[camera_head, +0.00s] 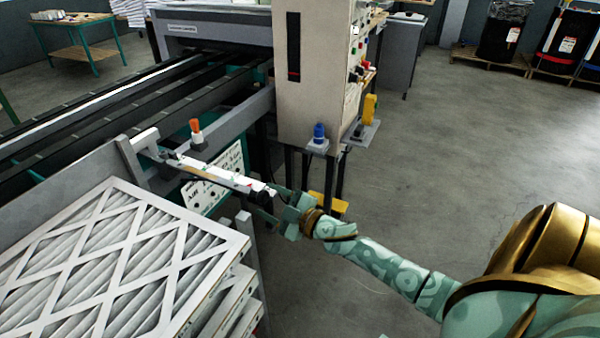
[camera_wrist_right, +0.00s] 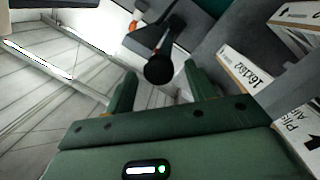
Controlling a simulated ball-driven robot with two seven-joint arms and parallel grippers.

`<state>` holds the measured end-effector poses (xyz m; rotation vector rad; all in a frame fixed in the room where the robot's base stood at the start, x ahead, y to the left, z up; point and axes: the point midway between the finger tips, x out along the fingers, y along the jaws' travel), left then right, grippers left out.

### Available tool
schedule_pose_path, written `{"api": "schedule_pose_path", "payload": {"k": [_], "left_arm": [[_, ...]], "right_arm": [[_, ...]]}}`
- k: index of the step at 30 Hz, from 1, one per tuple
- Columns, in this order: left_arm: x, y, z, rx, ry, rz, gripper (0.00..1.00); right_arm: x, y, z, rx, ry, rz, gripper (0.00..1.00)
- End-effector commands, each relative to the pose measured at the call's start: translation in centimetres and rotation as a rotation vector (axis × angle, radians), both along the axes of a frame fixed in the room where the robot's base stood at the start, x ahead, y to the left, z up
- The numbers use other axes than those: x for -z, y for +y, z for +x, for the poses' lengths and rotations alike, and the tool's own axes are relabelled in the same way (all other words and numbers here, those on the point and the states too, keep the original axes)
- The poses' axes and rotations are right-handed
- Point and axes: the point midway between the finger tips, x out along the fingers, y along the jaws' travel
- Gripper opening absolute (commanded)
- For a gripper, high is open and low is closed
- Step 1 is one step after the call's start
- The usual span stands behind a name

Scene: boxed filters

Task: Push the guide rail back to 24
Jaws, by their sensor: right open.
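A long grey plate, which looks like the guide rail (camera_head: 70,178), runs along the conveyor's near side behind the filter stack. At its right end is a grey bracket (camera_head: 130,158). A pale scale bar (camera_head: 222,176) with red marks reaches from there towards my right gripper (camera_head: 272,204); its numbers are too small to read. An orange-topped lever (camera_head: 196,130) stands beside the bar. A black knob (camera_wrist_right: 160,69) is at the near end. My right gripper is open, with the knob seen between its fingertips; contact cannot be told. My left gripper is out of view.
A stack of white-framed pleated filters (camera_head: 110,265) fills the lower left. A beige control cabinet (camera_head: 310,75) with a blue button (camera_head: 319,131) stands beyond the bar. Printed cartons (camera_wrist_right: 250,80) show at right in the wrist view. Open floor (camera_head: 450,150) lies to the right.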

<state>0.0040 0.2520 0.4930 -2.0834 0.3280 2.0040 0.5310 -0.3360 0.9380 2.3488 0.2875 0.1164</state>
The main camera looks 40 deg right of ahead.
Motion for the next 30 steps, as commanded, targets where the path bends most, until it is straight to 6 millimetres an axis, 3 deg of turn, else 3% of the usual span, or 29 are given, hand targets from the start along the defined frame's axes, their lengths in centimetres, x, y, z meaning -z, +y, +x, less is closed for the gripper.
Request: {"api": "schedule_pose_path", "payload": {"k": [6,12,18,25,28,30], "left_arm": [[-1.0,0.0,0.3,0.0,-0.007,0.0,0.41],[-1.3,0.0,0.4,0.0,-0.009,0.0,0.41],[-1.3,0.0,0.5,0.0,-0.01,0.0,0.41],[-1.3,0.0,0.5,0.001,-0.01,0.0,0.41],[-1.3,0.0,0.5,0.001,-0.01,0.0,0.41],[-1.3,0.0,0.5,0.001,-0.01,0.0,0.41]], "right_arm": [[-0.1,-1.5,-6.1,0.001,0.003,-0.001,0.55],[0.0,-2.4,-9.7,0.001,0.002,-0.001,0.55],[0.0,-2.7,-11.0,0.0,0.0,-0.001,0.55],[0.0,-2.7,-11.0,0.0,0.0,-0.001,0.55],[0.8,-2.9,-11.1,0.013,0.019,0.007,0.27],[3.7,-3.4,-11.6,0.054,0.081,0.03,0.08]]}}
